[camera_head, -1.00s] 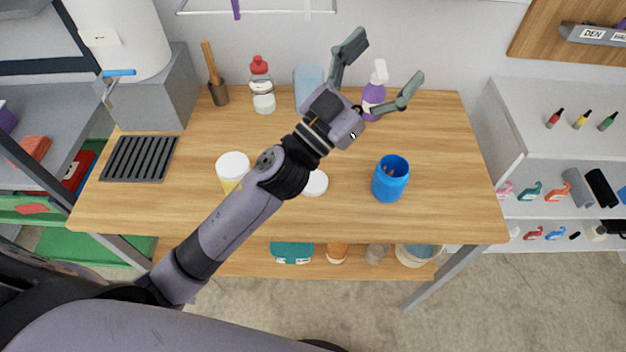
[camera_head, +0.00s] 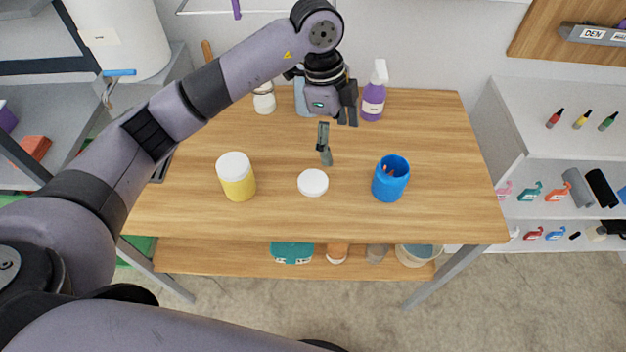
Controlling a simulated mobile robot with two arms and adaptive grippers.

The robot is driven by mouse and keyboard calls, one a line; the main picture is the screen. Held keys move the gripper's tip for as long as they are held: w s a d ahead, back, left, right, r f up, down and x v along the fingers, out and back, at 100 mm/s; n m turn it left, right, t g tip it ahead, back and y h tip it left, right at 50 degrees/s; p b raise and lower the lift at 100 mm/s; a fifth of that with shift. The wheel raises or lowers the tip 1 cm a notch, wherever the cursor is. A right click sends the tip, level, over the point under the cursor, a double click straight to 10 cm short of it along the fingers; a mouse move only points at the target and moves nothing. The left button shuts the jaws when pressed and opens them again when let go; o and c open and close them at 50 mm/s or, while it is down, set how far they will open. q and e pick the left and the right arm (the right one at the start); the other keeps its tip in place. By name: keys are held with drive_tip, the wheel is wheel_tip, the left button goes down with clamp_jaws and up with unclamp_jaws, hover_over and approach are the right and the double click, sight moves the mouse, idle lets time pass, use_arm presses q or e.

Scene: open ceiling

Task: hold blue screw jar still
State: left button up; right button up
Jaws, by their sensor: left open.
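The blue screw jar (camera_head: 389,181) stands upright and uncapped at the right front of the wooden table (camera_head: 440,215). A few orange-brown bits show inside it. My left gripper (camera_head: 337,142) is open and empty over the middle of the table, pointing down. It is behind and to the left of the blue jar, apart from it. A round white lid (camera_head: 313,183) lies flat on the table left of the jar. My right gripper is not in view.
A yellow jar with a white lid (camera_head: 237,180) stands at the left front. A purple spray bottle (camera_head: 373,96) stands at the back. My left arm hides much of the table's left back. The table right of the blue jar is clear.

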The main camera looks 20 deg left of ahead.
use_arm(q)
drive_tip(key=a, duration=0.1)
drive_tip(key=a+r+n+y, duration=0.1)
drive_tip(key=a, duration=0.1)
drive_tip(key=w+a+y, duration=0.1)
drive_tip(key=a, duration=0.1)
drive_tip(key=shift+w+r+n, duration=0.1)
drive_tip(key=shift+r+n, duration=0.1)
drive_tip(key=shift+n, duration=0.2)
drive_tip(key=shift+f, duration=0.1)
drive_tip(key=p, duration=0.4)
hover_over(311, 180)
drive_tip(key=f, duration=1.1)
drive_tip(key=shift+w+d+f, duration=0.2)
drive_tip(key=shift+w+f, duration=0.05)
drive_tip(key=shift+w, duration=0.05)
drive_tip(key=shift+f, duration=0.3)
drive_tip(key=shift+s+f, duration=0.1)
drive_tip(key=shift+f, duration=0.15)
drive_tip(key=f, duration=0.1)
drive_tip(key=f+p, duration=0.2)
drive_tip(key=shift+s+a+f, duration=0.2)
drive_tip(key=shift+s+f, duration=0.1)
drive_tip(key=shift+f, duration=0.55)
